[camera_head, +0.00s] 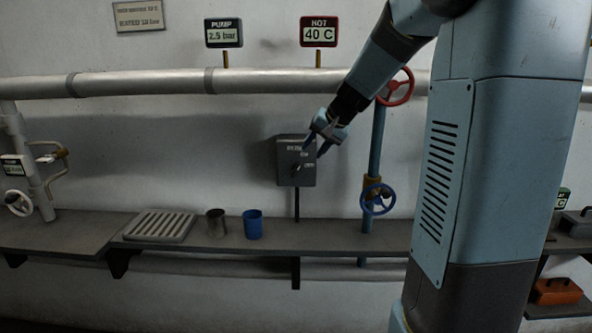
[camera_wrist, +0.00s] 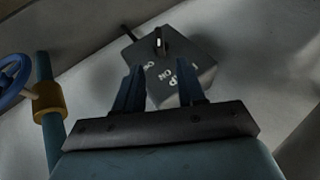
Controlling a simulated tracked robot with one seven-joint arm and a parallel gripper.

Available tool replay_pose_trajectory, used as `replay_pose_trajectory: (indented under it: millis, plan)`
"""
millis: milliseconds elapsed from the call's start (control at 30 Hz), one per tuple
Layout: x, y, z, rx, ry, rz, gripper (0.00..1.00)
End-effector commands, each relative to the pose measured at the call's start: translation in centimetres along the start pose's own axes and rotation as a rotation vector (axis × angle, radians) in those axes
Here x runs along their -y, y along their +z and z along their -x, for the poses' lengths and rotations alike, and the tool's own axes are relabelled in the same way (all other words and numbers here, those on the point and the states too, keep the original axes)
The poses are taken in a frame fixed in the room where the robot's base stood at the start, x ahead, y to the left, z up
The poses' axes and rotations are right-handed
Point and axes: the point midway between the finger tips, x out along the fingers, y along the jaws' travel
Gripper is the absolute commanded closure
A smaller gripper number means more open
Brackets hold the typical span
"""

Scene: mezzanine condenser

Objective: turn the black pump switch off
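The pump switch is a dark grey box (camera_head: 287,180) on a post in front of the wall, with white lettering and a small lever knob (camera_head: 298,168) on its face. In the wrist view the box (camera_wrist: 200,62) is seen tilted, with "ON" readable and the knob (camera_wrist: 160,42) showing a pale stripe along it. My gripper (camera_head: 318,147) is at the right upper part of the box. In the wrist view its two fingers (camera_wrist: 161,68) stand apart with nothing between them, short of the knob. I cannot tell whether a finger touches the box.
A red handwheel (camera_head: 399,88) and a blue handwheel (camera_head: 377,199) sit on a vertical pipe to the right. A shelf (camera_head: 325,238) below holds a drain rack (camera_head: 160,225), a dark cup (camera_head: 216,222) and a blue cup (camera_head: 253,225). A thick pipe (camera_head: 140,83) runs above.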

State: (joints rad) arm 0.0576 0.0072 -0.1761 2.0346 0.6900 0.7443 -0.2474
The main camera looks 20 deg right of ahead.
Motion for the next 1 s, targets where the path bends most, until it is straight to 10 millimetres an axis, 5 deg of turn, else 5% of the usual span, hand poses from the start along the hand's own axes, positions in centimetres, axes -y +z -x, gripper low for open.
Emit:
replay_pose_trajectory:
  millis: [600, 1000]
  plan:
    - [-0.2, 0.0, -9.9, 0.001, 0.002, -0.002, 0.61]
    - [-0.2, -0.1, -11.2, -0.001, 0.001, -0.002, 0.61]
